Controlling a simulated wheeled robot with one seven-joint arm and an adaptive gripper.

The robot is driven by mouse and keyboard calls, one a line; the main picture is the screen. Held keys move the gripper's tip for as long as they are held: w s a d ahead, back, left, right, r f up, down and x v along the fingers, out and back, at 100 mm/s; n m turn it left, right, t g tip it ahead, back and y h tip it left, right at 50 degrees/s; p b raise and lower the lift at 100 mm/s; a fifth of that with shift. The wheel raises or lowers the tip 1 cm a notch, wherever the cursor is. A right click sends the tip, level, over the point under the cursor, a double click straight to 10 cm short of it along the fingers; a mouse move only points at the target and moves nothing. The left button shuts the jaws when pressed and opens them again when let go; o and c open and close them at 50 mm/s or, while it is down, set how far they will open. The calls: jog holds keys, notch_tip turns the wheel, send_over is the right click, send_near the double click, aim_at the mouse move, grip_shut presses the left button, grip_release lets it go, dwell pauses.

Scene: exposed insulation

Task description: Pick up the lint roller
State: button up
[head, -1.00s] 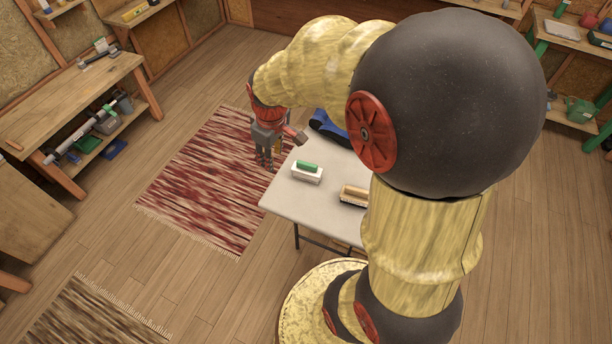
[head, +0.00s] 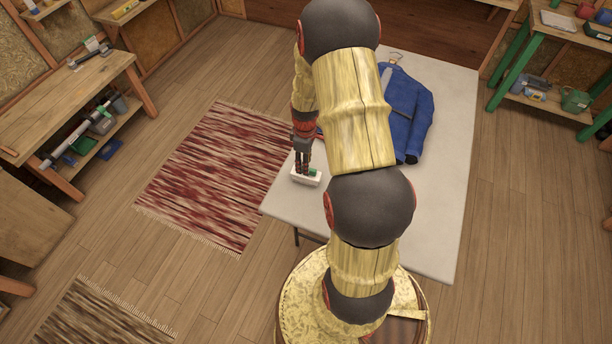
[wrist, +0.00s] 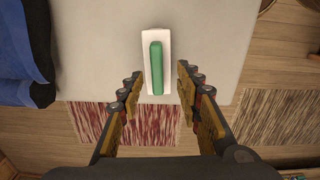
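A white piece with a rounded green bar (head: 306,178) lies at the left front edge of the table; it looks like the lint roller, though I cannot be certain. In the wrist view the white piece (wrist: 165,38) stands lengthwise, with the green bar (wrist: 156,70) along its middle. My gripper (wrist: 159,73) is open, with one finger on each side of its near end and visible gaps between. In the head view my gripper (head: 303,166) points down right over it and hides part of it. I cannot tell the exact height.
A blue jacket (head: 408,115) lies on the pale table (head: 440,190) and shows at upper left in the wrist view (wrist: 22,50). A red rug (head: 215,175) lies on the floor to the left. Workbench (head: 65,105) and green shelf (head: 520,65) stand farther off.

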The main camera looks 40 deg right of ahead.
jog(key=f, duration=0.4)
jog(key=shift+w+d+f+b, duration=0.1)
jog(key=shift+d+f+b, duration=0.1)
jog(key=shift+b, duration=0.2)
jog(key=shift+c, duration=1)
grip_shut()
jog(key=shift+r, duration=0.1)
